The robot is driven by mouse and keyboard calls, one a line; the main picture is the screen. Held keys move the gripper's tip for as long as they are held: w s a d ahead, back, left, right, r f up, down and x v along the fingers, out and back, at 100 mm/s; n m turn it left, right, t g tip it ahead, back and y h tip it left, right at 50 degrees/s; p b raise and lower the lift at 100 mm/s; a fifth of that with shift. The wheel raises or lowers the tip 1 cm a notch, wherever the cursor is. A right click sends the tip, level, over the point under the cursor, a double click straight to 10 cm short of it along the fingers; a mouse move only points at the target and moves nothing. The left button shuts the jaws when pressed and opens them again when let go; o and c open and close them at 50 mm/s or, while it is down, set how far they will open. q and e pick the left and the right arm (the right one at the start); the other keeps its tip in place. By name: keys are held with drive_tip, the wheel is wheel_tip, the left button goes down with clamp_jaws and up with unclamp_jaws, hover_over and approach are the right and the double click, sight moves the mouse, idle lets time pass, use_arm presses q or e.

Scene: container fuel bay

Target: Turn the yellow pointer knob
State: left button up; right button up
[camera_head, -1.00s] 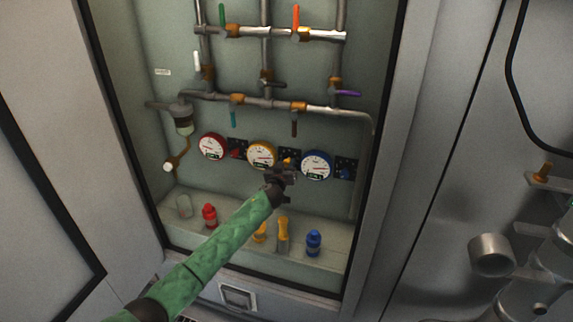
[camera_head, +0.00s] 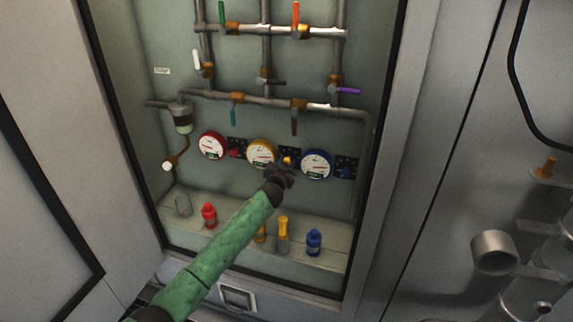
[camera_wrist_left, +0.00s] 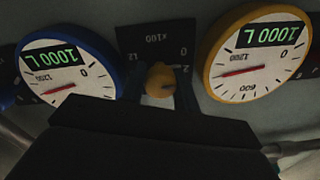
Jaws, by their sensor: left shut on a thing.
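The yellow pointer knob (camera_head: 287,160) sits on a dark dial plate between the yellow-rimmed gauge (camera_head: 262,153) and the blue-rimmed gauge (camera_head: 316,164). My left gripper (camera_head: 284,166) is at the knob, on the green-sleeved arm from below. In the left wrist view, which is upside down, the knob (camera_wrist_left: 160,79) shows between the dark fingers (camera_wrist_left: 165,90), which are shut on it. The dial plate (camera_wrist_left: 155,45) there reads x100. The knob's exact pointing is hard to tell. My right gripper is not in view.
A red-rimmed gauge (camera_head: 212,146) is left of the yellow one. Pipes with coloured valve levers run above. Red (camera_head: 209,214) and blue (camera_head: 314,242) bottles and other items stand on the shelf below. The cabinet frame (camera_head: 387,150) bounds the right side.

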use_arm(q)
drive_tip(key=m, duration=0.7)
drive_tip(key=shift+m, duration=0.3)
drive_tip(key=m, duration=0.3)
drive_tip(key=shift+r+m+h, duration=0.1)
drive_tip(key=shift+m+h, duration=0.2)
drive_tip(key=shift+m, duration=0.1)
drive_tip(key=m+p, duration=0.1)
drive_tip(key=m, duration=0.2)
drive_tip(key=shift+m, duration=0.3)
drive_tip(key=m, duration=0.3)
drive_tip(key=shift+w+r+p, duration=0.1)
drive_tip(key=shift+p, duration=0.3)
drive_tip(key=m+p, duration=0.1)
drive_tip(key=m, duration=0.2)
drive_tip(key=shift+m, duration=0.3)
drive_tip(key=shift+a+m+p, duration=0.1)
drive_tip(key=shift+m+p, duration=0.55)
drive_tip(key=shift+m, duration=0.55)
drive_tip(key=shift+m+p, duration=0.35)
drive_tip(key=shift+m, duration=0.65)
drive_tip(key=shift+m+h, duration=0.3)
drive_tip(key=shift+m, duration=0.1)
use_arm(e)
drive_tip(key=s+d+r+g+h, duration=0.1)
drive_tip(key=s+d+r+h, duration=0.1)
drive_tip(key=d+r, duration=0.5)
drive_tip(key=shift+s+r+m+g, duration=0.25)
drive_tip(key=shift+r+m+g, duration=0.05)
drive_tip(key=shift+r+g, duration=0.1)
